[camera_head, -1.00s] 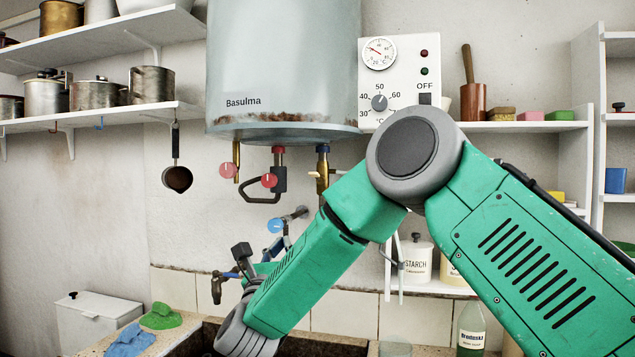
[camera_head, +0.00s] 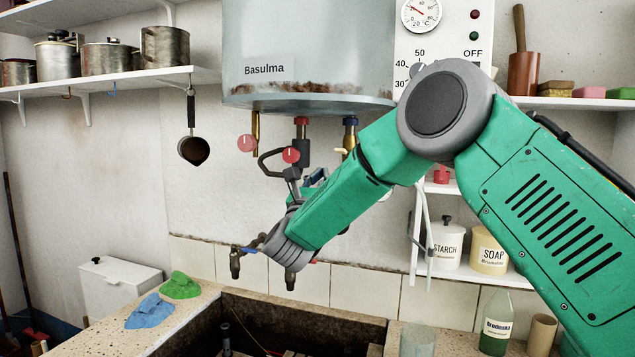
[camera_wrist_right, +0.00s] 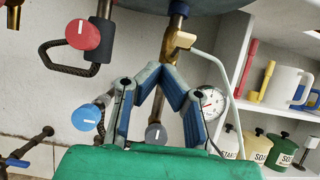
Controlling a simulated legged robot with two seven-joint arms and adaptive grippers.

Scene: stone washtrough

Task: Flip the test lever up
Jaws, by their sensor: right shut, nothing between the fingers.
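The brass valve (camera_wrist_right: 172,44) hangs under the boiler's blue-collared pipe, with a tan lever (camera_wrist_right: 184,40) on its side. In the head view only a bit of the brass (camera_head: 342,153) shows beside my forearm. My right gripper (camera_wrist_right: 160,72) is shut and empty, its blue-grey fingertips together just below the valve in the wrist view. I cannot tell whether they touch it. In the head view the right gripper (camera_head: 316,180) is partly hidden behind my green forearm. My left gripper is out of view.
The boiler (camera_head: 308,50) hangs above. Red knobs (camera_head: 291,155) are on the pipes to the left, and a blue knob (camera_wrist_right: 85,117) is near the left finger. A gauge (camera_wrist_right: 208,102) is right of the fingers. The stone trough (camera_head: 300,304) lies below.

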